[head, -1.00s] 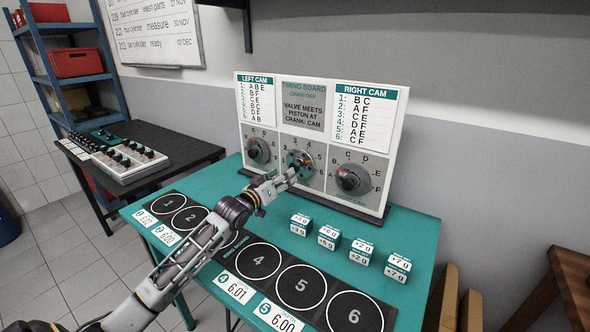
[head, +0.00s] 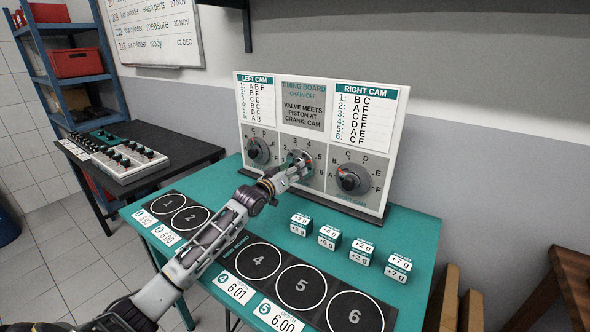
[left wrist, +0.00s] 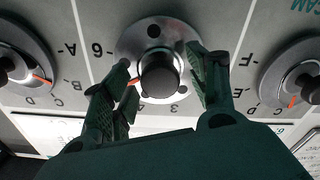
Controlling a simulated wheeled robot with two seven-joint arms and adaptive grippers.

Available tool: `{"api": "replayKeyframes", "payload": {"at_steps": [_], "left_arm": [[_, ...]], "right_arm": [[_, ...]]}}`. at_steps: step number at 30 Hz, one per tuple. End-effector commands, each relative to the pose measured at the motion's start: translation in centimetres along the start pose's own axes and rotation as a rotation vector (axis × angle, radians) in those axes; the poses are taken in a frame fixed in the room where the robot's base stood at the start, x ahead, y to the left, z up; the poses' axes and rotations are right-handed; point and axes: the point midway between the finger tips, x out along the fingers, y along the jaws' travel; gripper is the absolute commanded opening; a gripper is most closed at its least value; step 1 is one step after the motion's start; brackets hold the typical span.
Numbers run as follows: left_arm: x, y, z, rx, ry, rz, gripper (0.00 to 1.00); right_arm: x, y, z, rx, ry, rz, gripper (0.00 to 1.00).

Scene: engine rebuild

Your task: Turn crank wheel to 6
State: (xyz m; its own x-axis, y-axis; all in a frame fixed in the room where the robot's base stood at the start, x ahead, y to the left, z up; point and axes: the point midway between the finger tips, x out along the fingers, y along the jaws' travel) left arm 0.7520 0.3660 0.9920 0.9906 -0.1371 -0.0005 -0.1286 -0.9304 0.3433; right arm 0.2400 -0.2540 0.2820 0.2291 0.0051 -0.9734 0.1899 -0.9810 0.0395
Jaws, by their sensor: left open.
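The crank wheel (head: 296,155) is the round metal dial in the middle of the timing board (head: 303,182), between the two cam dials. In the left wrist view, which is upside down to the board, the crank wheel (left wrist: 131,47) has a dark round knob (left wrist: 159,76) at its centre. Its orange mark lies left of the knob, below the 6; the number it points to is hidden by a finger. My left gripper (head: 300,166) is open, its fingers on either side of the knob (left wrist: 162,72); I cannot tell whether they touch it. My right gripper is not in view.
The left cam dial (head: 258,150) and right cam dial (head: 352,180) flank the wheel closely. Several small weight blocks (head: 301,224) stand on the teal table (head: 405,225) before the board. A black mat (head: 325,312) with numbered circles lies in front.

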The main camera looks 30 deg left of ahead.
Motion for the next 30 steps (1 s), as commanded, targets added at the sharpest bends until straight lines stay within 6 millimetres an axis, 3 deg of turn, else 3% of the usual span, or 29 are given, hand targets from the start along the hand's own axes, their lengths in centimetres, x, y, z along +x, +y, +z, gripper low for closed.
{"api": "replayKeyframes", "payload": {"at_steps": [7,20,30], "left_arm": [[1.2,0.1,-0.1,0.001,0.001,0.001,0.58],[1.4,0.1,0.0,0.001,0.000,0.001,0.58],[1.4,0.0,0.0,0.001,0.000,0.000,0.15]], "right_arm": [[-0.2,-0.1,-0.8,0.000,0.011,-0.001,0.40],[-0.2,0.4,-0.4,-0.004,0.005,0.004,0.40],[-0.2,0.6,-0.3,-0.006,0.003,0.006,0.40]]}}
